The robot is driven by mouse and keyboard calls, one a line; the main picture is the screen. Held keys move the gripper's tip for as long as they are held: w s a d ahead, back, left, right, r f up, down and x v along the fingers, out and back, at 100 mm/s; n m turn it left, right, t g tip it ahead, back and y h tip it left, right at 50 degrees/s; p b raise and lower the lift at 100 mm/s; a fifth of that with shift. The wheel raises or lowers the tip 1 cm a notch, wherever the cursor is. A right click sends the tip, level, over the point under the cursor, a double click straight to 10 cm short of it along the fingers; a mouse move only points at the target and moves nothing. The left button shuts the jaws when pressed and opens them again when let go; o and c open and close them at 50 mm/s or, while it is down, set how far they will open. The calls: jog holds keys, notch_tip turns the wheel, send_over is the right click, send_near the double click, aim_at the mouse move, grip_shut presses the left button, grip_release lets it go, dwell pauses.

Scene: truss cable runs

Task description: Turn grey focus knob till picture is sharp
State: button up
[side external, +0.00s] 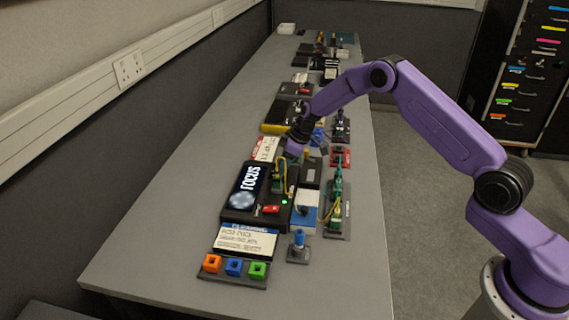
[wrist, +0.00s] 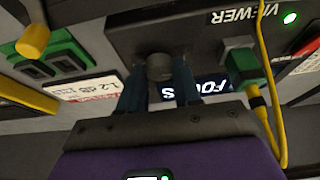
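The grey focus knob (wrist: 159,67) sticks out of the dark viewer box in the wrist view. My gripper (wrist: 160,80) has one bluish finger on each side of it, with no clear gap, so it looks shut on the knob. In the side view my gripper (side external: 291,152) is at the far end of the viewer (side external: 284,205) and hides the knob. The viewer's screen (side external: 247,187) shows white FOCUS lettering, readable, above a pale round patch with soft edges. In the wrist view the screen (wrist: 228,83) is partly hidden by a finger.
A green plug (wrist: 247,66) with a yellow cable (wrist: 263,45) sits close beside my fingers. A red switch (side external: 271,209) and a lit green lamp (side external: 284,201) are on the viewer. Modules crowd the bench behind; its left side (side external: 165,205) is clear.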

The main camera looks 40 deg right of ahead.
jog(key=shift+m, duration=0.3)
jog(key=m+h, duration=0.1)
jog(key=m, duration=0.1)
jog(key=m+t+h, duration=0.1)
jog(key=m, duration=0.2)
jog(key=shift+s+a, duration=0.1)
jog(key=shift+a, duration=0.1)
jog(key=m+h, duration=0.1)
jog(key=m, duration=0.2)
jog(key=m+h, duration=0.1)
jog(key=m, duration=0.2)
jog(key=shift+a, duration=0.2)
jog(key=m+h, duration=0.1)
jog(key=m, duration=0.2)
jog(key=m+g+h, duration=0.1)
jog(key=m, duration=0.2)
jog(key=shift+a, duration=0.15)
jog(key=m, duration=0.2)
jog(key=m+g+h, duration=0.1)
jog(key=m, duration=0.1)
jog(key=m+g, duration=0.1)
jog(key=m, duration=0.1)
jog(key=shift+w, duration=0.25)
jog(key=shift+a, duration=0.1)
jog(key=o, duration=1)
jog(key=shift+o, duration=0.2)
